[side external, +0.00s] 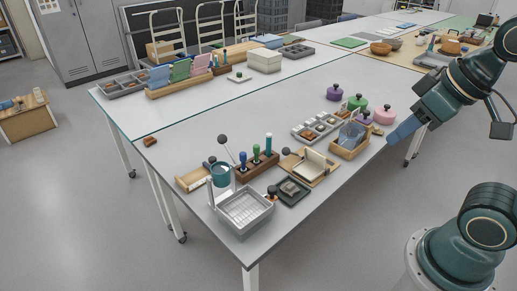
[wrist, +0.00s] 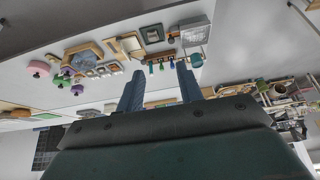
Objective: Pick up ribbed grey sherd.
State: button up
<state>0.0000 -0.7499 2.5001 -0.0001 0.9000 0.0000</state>
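A small grey piece (side external: 291,188), which looks like the sherd, lies in a dark green tray (side external: 302,200) near the table's front edge. Its ribbing is too small to make out. In the wrist view the same tray holds a grey piece (wrist: 153,34), high in the picture beyond the fingers. My gripper (side external: 391,140) is at the table's right edge, well to the right of the tray. In the wrist view my gripper (wrist: 158,68) has its two blue fingers apart with nothing between them.
A wire basket (side external: 243,208) stands left of the green tray. A wooden tool rack (side external: 258,167) is behind it, and a wooden stand (side external: 311,166) is to its right. A wooden box (side external: 349,152), a compartment tray (side external: 316,127) and pink and green lidded pots (side external: 383,116) are nearer my gripper.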

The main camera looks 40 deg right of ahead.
jog(key=o, duration=0.6)
